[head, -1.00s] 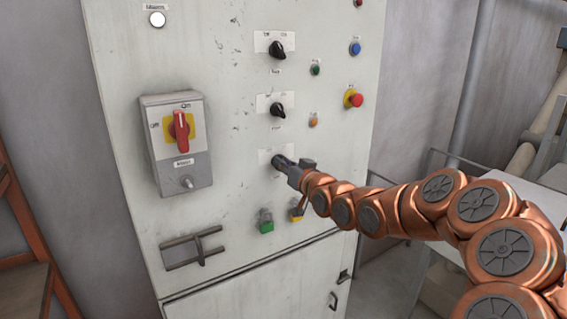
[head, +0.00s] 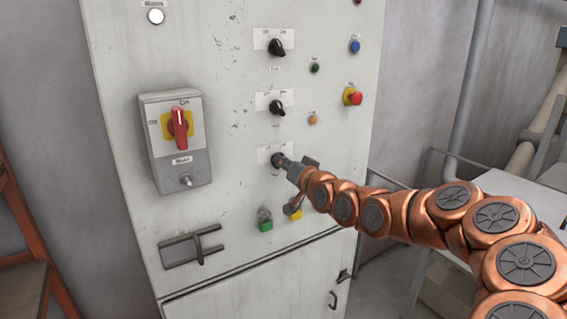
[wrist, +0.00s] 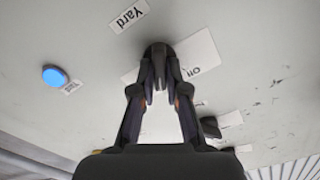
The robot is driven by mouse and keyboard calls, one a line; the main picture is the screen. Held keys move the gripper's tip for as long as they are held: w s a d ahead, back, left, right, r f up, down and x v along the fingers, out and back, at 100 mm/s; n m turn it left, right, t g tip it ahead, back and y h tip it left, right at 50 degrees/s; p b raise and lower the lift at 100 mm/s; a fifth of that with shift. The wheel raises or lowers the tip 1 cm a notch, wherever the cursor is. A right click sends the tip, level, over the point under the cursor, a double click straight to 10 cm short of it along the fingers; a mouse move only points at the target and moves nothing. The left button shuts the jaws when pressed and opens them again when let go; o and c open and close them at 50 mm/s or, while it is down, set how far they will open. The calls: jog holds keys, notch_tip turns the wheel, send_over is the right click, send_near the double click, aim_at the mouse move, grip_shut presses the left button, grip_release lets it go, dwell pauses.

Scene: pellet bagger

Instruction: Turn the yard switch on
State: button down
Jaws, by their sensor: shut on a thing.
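My gripper's fingers (wrist: 157,88) are shut on the knob in the wrist view. They hide most of the knob's grip, so its exact pointing direction is hard to tell.
Two other black knobs (head: 277,108) (head: 277,47) sit above. A red-handled switch box (head: 155,140) is at left. A red button (head: 353,96), green button (head: 266,225) and protruding handle (head: 190,248) are nearby. A blue button (wrist: 55,77) is beside the knob in the wrist view.

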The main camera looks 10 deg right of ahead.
jog(key=c, duration=1.2)
grip_release()
jog(key=shift+s, duration=0.1)
jog(key=shift+v, duration=5.95)
jog(key=shift+a, duration=0.1)
